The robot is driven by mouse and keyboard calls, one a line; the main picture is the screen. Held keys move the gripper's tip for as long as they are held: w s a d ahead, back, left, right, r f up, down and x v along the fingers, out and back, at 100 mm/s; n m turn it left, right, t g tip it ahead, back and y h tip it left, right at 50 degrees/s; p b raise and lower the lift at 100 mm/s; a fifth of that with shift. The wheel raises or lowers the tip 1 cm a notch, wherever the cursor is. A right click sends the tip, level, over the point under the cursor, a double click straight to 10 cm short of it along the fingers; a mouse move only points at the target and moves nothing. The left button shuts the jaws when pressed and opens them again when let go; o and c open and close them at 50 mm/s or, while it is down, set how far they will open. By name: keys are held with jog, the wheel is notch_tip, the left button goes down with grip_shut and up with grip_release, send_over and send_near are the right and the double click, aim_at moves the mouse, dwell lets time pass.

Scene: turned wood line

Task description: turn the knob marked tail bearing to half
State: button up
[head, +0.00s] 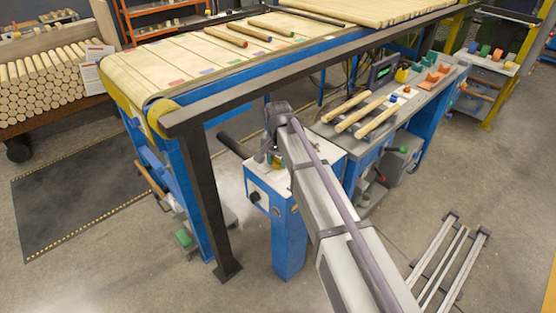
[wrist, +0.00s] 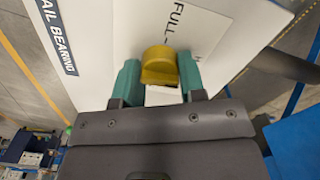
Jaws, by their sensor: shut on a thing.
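The tail bearing knob (wrist: 159,60) is yellow and rounded, and stands on a white panel (wrist: 95,62) printed "TAIL BEARING", its first letter cut off. A "FULL" mark (wrist: 185,18) shows just beyond the knob. My gripper (wrist: 158,72) has its two teal fingers against the knob's sides, shut on it. No pointer on the knob is clear to me, and a half mark does not show. In the head view my gripper (head: 274,160) is over the white top of a blue pedestal (head: 289,235); my arm partly hides that top.
A belt conveyor (head: 190,62) carrying several turned rods runs behind the pedestal, with a dark frame post (head: 208,190) at left. A bench (head: 335,127) with wooden rods stands close at right. A metal rack (head: 450,262) lies on the floor at lower right.

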jog(key=o, duration=0.9)
notch_tip(320, 180, up, 11)
jog(key=p, duration=1)
jog(key=shift+f+p, duration=0.15)
jog(key=shift+p, duration=0.25)
